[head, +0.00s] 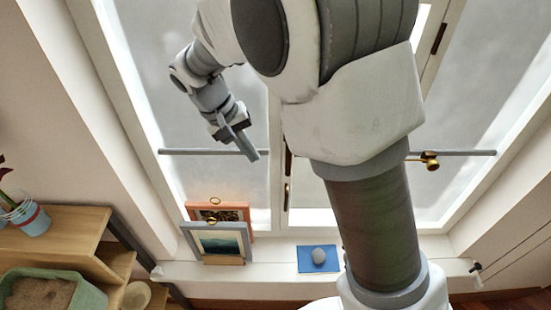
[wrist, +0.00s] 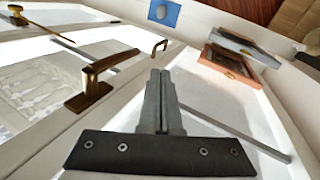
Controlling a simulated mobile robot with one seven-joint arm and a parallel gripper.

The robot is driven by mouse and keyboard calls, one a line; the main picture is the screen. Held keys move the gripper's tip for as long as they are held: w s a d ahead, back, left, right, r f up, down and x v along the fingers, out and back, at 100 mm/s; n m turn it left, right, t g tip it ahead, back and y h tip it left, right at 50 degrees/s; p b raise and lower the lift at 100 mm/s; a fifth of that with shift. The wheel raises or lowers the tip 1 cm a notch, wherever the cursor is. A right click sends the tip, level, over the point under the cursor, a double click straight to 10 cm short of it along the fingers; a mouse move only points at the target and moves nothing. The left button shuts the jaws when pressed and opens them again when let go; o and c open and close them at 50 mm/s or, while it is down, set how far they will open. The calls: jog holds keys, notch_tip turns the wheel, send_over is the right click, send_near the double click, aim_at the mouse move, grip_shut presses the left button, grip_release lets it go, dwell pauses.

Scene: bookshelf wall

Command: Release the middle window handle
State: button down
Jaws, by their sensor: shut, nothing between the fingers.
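A brass lever handle (wrist: 96,84) sits on the white window frame in the wrist view, left of my gripper. A smaller brass handle (wrist: 160,47) sits farther along the same frame. In the head view, one handle (head: 287,193) shows low on the central frame, and another just above it (head: 288,162) is partly hidden by my arm. Which of them is the middle one I cannot tell for sure. My gripper (head: 254,154) is shut and empty, in front of the left pane. Its fingers (wrist: 160,74) point along the frame, apart from both handles.
Grey horizontal bars (head: 200,152) cross the panes, one beside my gripper. Two picture frames (head: 215,243) stand on the sill (head: 275,270), near a blue card (head: 318,258) with a grey stone. A shelf with pots (head: 50,240) is at lower left. A brass fitting (head: 430,160) is at right.

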jog(key=d+f, duration=0.1)
jog(key=d, duration=0.1)
jog(key=d+f+p, duration=0.1)
jog(key=w+d+f, duration=0.1)
jog(key=d+f, duration=0.1)
jog(key=shift+d, duration=0.35)
jog(key=shift+f, duration=0.2)
